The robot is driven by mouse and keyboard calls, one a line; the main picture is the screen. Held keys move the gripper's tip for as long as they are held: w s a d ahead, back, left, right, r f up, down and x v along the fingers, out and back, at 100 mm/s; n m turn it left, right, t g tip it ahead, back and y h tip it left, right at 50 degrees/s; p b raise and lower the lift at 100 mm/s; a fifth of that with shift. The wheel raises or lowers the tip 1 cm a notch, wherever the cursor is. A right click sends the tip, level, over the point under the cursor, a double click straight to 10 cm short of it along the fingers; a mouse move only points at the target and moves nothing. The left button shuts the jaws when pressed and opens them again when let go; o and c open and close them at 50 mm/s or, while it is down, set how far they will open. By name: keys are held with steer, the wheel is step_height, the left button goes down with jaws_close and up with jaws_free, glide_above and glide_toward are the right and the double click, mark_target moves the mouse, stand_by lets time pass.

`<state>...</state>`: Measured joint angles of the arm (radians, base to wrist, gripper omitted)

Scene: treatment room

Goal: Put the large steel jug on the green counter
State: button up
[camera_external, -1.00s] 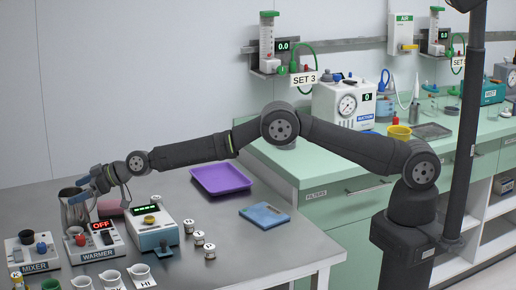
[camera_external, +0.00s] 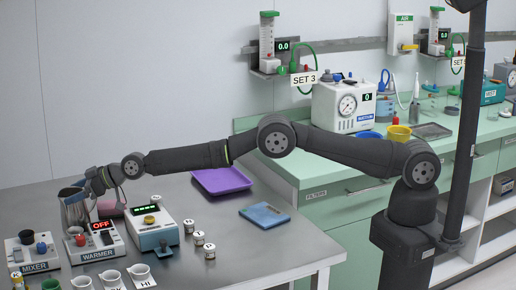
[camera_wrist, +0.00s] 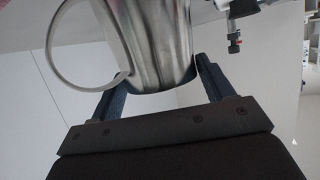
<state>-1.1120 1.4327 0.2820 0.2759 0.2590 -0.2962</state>
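The large steel jug (camera_external: 77,212) stands at the left of the grey table, by the warmer, partly hidden by my gripper (camera_external: 82,188). In the wrist view the shiny jug (camera_wrist: 160,42) shows its round handle at the left; its upper part is cut off. The two fingers of my gripper (camera_wrist: 163,82) stand wide apart, one on each side of the jug's lower visible part. The fingers look very close to its wall; I cannot tell whether both press on it. The green counter (camera_external: 290,160) is at the back right, beyond the table.
The warmer (camera_external: 97,246), the mixer (camera_external: 33,256) and a white device with a green display (camera_external: 153,232) crowd around the jug. Small jars, a purple tray (camera_external: 221,181) and a blue book-like item (camera_external: 264,215) lie further right. The counter's near left end looks bare.

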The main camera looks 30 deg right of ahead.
steer(key=shift+r, duration=0.1)
steer(key=c, duration=0.7)
steer(key=shift+r, duration=0.1)
steer(key=shift+w+d+r, duration=1.05)
steer(key=shift+d+r, duration=0.55)
steer(key=shift+r, duration=0.2)
steer(key=shift+w+d+r, duration=1)
steer(key=shift+d+r, duration=0.6)
steer(key=shift+r, duration=0.15)
steer(key=shift+w+d+r, duration=1.05)
steer(key=shift+d+r, duration=0.55)
steer(key=shift+r, duration=0.2)
steer(key=shift+d+r, duration=0.1)
steer(key=shift+d, duration=0.1)
